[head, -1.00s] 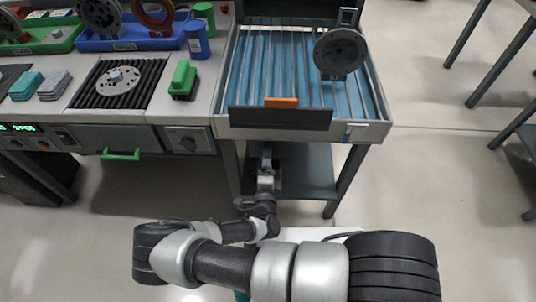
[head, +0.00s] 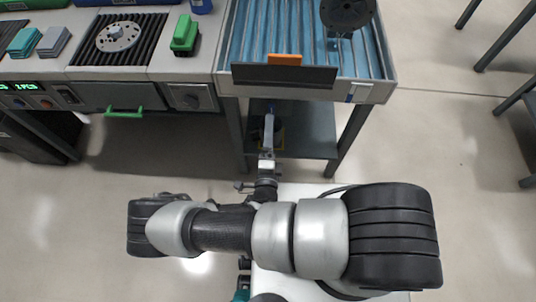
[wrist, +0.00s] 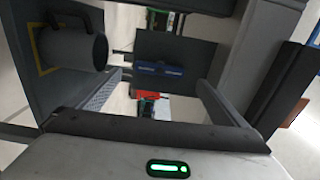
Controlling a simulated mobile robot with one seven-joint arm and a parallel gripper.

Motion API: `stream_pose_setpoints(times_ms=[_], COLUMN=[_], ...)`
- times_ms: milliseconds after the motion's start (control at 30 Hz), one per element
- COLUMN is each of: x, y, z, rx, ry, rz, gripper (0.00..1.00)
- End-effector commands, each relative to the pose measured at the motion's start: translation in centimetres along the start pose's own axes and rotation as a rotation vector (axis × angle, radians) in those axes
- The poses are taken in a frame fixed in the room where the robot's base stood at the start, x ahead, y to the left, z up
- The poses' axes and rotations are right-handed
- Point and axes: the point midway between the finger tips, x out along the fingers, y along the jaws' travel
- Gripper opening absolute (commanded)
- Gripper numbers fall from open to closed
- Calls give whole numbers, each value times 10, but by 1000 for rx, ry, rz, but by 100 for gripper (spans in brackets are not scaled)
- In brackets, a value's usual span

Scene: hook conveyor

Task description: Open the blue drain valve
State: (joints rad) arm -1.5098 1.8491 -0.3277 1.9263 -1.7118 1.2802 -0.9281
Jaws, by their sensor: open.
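Another blue spot (head: 270,109) shows under the tray, above my gripper. In the wrist view a blue bar (wrist: 160,68) lies across a dark panel, framed between my fingers and apart from them. I cannot tell which of these is the drain valve. My gripper (head: 268,130) reaches under the tray's front, above the lower shelf.
A grey mug-shaped container (wrist: 73,48) stands by a yellow-marked square in the wrist view. The lower shelf (head: 310,130) and the frame's legs surround my gripper. The tray (head: 375,50) has an orange-tabbed dark front plate (head: 284,76).

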Motion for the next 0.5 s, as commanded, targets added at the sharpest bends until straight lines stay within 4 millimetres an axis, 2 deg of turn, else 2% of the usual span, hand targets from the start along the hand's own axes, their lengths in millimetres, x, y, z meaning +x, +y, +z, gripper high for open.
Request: stream_pose_setpoints(times_ms=[33,200,300,500], x=[-13,-52,-68,-87], y=[0,1,1,0], z=[1,1,0,0], rx=[-1,0,-1,-1], ry=[-3,-2,-2,-1], rz=[3,3,2,0], gripper=[97,97,97,97])
